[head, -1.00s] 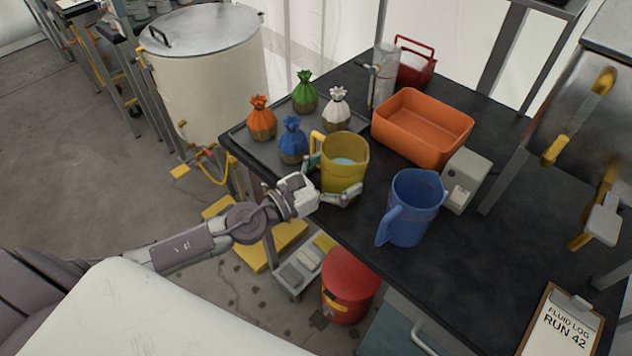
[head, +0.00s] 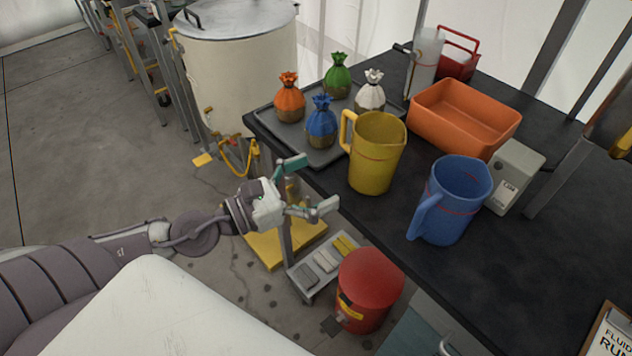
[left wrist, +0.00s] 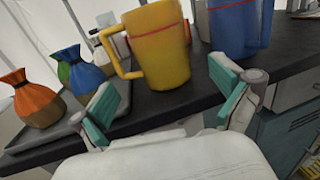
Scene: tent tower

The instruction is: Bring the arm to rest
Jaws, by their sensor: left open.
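My left gripper (head: 307,184) is open and empty. It hangs in the air just off the front edge of the black table, left of and apart from the yellow jug. In the left wrist view its two teal-padded fingers (left wrist: 168,108) are spread wide with nothing between them. The yellow jug (head: 377,155) stands upright on the table, its handle to the left; it also shows beyond the fingers in the left wrist view (left wrist: 160,50). My right gripper is not in view.
The black table (head: 400,215) holds a blue jug (head: 455,200), an orange bin (head: 465,112), a grey box (head: 515,170) and a grey tray (head: 287,138) with several coloured sacks. A red bucket (head: 370,285) and a large drum (head: 240,70) stand on the floor.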

